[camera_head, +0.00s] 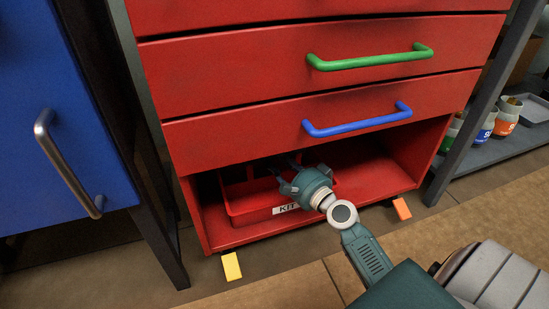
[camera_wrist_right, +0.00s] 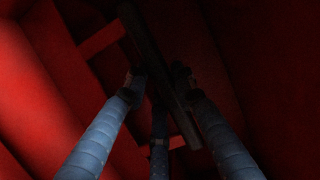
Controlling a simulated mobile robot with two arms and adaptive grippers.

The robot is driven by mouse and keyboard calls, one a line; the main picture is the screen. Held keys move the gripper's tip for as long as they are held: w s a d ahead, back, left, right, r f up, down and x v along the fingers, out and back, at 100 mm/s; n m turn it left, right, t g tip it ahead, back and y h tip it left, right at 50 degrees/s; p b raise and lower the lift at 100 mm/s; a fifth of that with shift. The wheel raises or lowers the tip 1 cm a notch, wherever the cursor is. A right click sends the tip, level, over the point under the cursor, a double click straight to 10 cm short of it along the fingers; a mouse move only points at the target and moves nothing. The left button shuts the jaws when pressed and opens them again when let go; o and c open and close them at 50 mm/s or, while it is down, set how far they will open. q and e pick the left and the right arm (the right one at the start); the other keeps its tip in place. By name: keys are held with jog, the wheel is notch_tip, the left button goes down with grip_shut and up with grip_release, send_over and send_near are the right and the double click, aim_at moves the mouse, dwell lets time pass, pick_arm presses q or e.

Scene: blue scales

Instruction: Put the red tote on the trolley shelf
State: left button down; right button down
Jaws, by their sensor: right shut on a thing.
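The red tote (camera_head: 248,206) with a white "KIT" label is inside the open bottom bay of the red trolley, at its left side. The trolley shelf (camera_head: 365,182) is bare to the right of the tote. My right gripper (camera_head: 285,172) reaches into the bay above the tote and hides part of it. In the right wrist view, the fingers of my right gripper (camera_wrist_right: 158,82) are closed around a dark bar (camera_wrist_right: 145,50), which looks like the tote's handle. Whether the tote's bottom touches the shelf is hard to tell. My left gripper is not in view.
A drawer with a blue handle (camera_head: 358,119) lies just above the bay, and one with a green handle (camera_head: 370,60) above that. A blue cabinet (camera_head: 60,130) stands at left. Yellow (camera_head: 231,266) and orange (camera_head: 402,208) markers lie by the trolley's front. Mugs (camera_head: 507,115) stand at right.

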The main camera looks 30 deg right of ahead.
jog(key=c, duration=1.5)
grip_release()
jog(key=shift+o, duration=0.3)
jog(key=shift+r, duration=0.1)
jog(key=s+b, duration=0.4)
jog(key=s, duration=0.8)
jog(key=shift+d, duration=0.4)
